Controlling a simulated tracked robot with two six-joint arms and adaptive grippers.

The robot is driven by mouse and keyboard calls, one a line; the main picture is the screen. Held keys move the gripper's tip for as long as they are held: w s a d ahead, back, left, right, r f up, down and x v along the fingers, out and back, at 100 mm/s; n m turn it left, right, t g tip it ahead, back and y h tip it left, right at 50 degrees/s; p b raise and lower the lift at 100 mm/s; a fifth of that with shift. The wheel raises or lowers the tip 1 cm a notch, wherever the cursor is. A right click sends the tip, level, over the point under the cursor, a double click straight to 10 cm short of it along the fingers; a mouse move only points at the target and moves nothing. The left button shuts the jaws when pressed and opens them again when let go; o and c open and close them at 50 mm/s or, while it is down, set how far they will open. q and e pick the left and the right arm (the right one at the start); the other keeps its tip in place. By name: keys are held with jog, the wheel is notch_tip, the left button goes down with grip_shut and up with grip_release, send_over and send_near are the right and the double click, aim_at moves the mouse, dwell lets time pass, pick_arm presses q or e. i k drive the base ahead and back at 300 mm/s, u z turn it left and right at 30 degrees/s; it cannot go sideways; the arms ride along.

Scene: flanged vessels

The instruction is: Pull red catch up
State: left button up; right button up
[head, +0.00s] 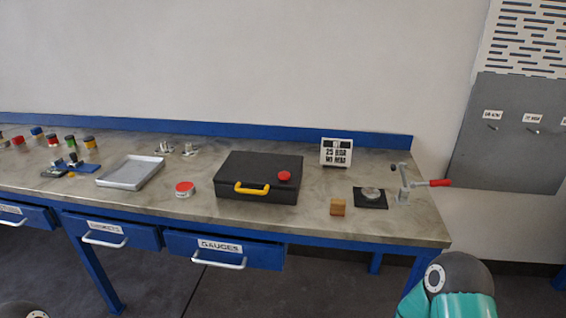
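A closed black case (258,164) lies on the workbench, with a yellow handle (252,188) at its front. A small round red piece (285,176) sits on the right front of its lid. A metal lever device with a red grip (440,182) stands at the bench's right end, the grip pointing right. I cannot tell for certain which red part is the catch. Neither gripper shows; only parts of my own arms appear at the bottom left and bottom right edges.
The workbench (330,222) also holds a metal tray (131,172), a red-lidded tin (185,189), a wooden block (338,207), a black plate (371,199) with a round metal part, a sign (336,152) and several coloured jars at left. The gauges drawer (222,249) is below.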

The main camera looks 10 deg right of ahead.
aim_at(284, 176)
jog(key=z, duration=0.35)
jog(key=i, duration=0.75)
jog(key=z, duration=0.65)
jog(key=k, duration=0.75)
jog(key=z, duration=0.15)
jog(key=i, duration=0.8)
jog(key=u, duration=0.1)
